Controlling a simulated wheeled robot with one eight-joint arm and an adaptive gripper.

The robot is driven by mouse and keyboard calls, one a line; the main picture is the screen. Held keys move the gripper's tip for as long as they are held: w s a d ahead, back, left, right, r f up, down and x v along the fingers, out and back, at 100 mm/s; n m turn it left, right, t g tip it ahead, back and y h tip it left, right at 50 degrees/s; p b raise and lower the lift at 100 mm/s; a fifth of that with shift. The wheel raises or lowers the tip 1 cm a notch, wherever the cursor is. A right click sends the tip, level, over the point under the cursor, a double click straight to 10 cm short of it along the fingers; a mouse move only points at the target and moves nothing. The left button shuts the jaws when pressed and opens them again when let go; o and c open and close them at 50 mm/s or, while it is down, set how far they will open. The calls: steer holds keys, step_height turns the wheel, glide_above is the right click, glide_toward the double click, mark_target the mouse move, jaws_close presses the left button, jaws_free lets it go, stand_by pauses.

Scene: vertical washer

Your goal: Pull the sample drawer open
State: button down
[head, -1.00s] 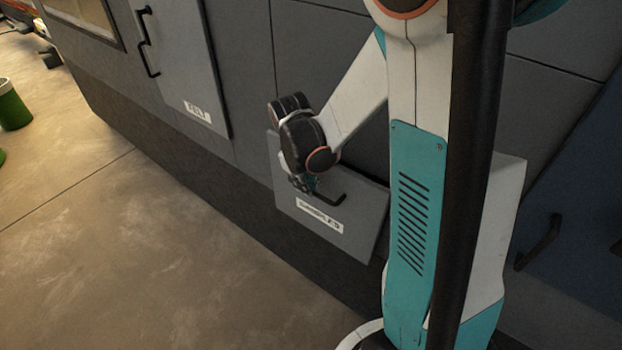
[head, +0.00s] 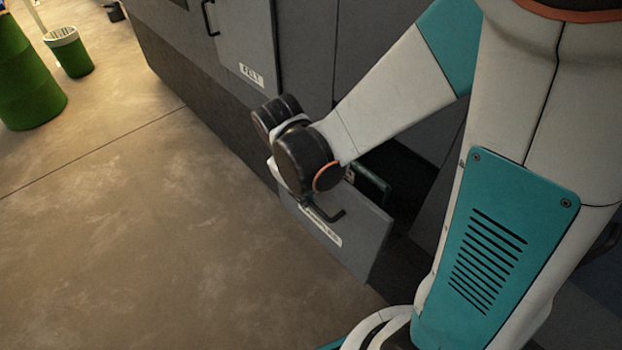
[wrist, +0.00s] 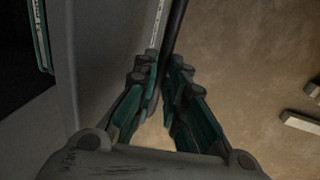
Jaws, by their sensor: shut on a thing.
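The sample drawer has a grey front panel (head: 360,240) with a white label and a black bar handle (head: 332,216). The drawer stands out from the machine, with a dark gap behind its front. In the wrist view the drawer front (wrist: 105,60) is the grey panel at left, and the dark handle bar (wrist: 176,25) runs down between my fingers. My gripper (wrist: 161,72) is shut on the handle. In the head view my wrist hides most of the fingers and part of the handle.
A grey cabinet door (head: 245,50) with a black handle and label is on the machine, left of the drawer. A green bin (head: 70,55) and a green drum (head: 25,75) stand at far left. The floor (head: 150,230) in front of the drawer is clear.

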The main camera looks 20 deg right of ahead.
steer(key=shift+s+a, duration=0.2)
steer(key=shift+a, duration=0.3)
steer(key=shift+s+a, duration=0.15)
steer(key=shift+a, duration=0.3)
steer(key=c, duration=1.7)
jaws_free()
steer(key=shift+o, duration=0.2)
step_height(320, 180, up, 12)
steer(key=a, duration=0.2)
steer(key=shift+s, duration=0.45)
steer(key=shift+f, duration=0.1)
